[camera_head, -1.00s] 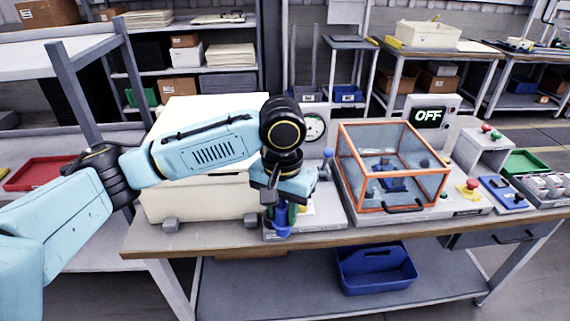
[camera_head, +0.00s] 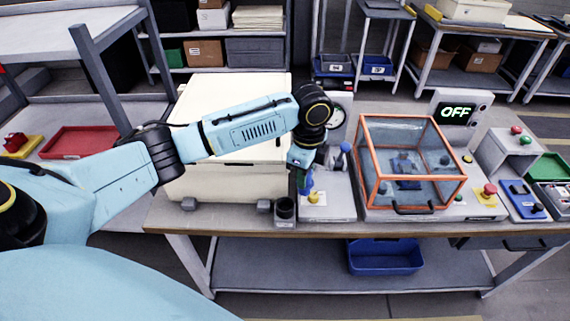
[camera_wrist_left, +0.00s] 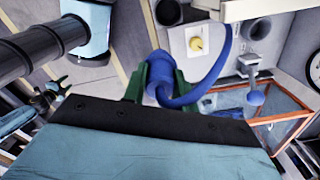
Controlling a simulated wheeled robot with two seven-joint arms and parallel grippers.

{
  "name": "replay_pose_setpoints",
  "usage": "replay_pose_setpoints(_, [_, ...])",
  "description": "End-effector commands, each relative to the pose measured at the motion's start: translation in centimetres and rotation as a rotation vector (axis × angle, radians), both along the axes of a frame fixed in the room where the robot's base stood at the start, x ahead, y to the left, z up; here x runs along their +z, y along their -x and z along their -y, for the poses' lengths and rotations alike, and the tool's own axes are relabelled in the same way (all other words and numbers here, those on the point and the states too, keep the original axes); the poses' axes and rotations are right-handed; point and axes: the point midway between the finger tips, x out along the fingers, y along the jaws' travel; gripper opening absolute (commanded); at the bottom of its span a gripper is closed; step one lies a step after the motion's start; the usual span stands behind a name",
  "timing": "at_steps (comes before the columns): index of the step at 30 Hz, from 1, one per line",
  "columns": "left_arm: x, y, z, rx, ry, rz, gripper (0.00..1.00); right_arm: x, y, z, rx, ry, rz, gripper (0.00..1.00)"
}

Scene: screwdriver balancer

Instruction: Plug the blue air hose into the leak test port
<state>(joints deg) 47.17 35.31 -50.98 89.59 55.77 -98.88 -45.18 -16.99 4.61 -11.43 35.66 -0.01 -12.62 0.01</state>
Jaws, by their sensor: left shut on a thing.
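My left gripper (camera_head: 305,185) is shut on the blue air hose (camera_head: 308,180), to the right of the dark round holder (camera_head: 285,207) at the bench's front edge. In the left wrist view the green fingers of the gripper (camera_wrist_left: 160,82) close on the blue hose end (camera_wrist_left: 157,68), and the hose (camera_wrist_left: 218,72) loops away to the right. A yellow fitting (camera_wrist_left: 196,45) on a pale plate, perhaps the leak test port, lies beyond the fingers, apart from the hose end. The yellow fitting also shows in the head view (camera_head: 314,198), just below the gripper.
An orange-framed clear box (camera_head: 411,119) stands right of the gripper. A blue-knobbed lever (camera_head: 344,148) stands between them, below a gauge (camera_head: 336,114). A large cream box (camera_head: 225,175) is behind my left arm. The display (camera_head: 457,112) reads OFF.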

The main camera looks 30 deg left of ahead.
Motion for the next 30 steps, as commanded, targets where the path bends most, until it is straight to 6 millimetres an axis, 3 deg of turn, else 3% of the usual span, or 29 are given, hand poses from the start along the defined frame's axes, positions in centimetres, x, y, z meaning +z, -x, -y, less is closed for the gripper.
replay_pose_setpoints(3, [0.0, -0.3, -0.8, -0.215, 0.001, -0.003, 0.04, 1.8, -0.5, 0.0, 0.000, -0.001, 0.009, 0.52])
replay_pose_setpoints(18, [-2.4, -0.1, -4.7, -1.103, 0.002, -0.003, 0.04, 6.7, 0.6, 0.0, 0.001, 0.001, -0.008, 0.52])
replay_pose_setpoints(24, [-3.1, 0.2, -5.5, -1.275, 0.000, -0.001, 0.04, 7.3, 0.6, 0.0, 0.001, 0.000, -0.009, 0.52])
replay_pose_setpoints(30, [-4.0, 0.3, -5.6, -1.312, 0.000, 0.000, 0.04, 6.7, 0.6, 0.0, 0.001, 0.000, -0.009, 0.52])
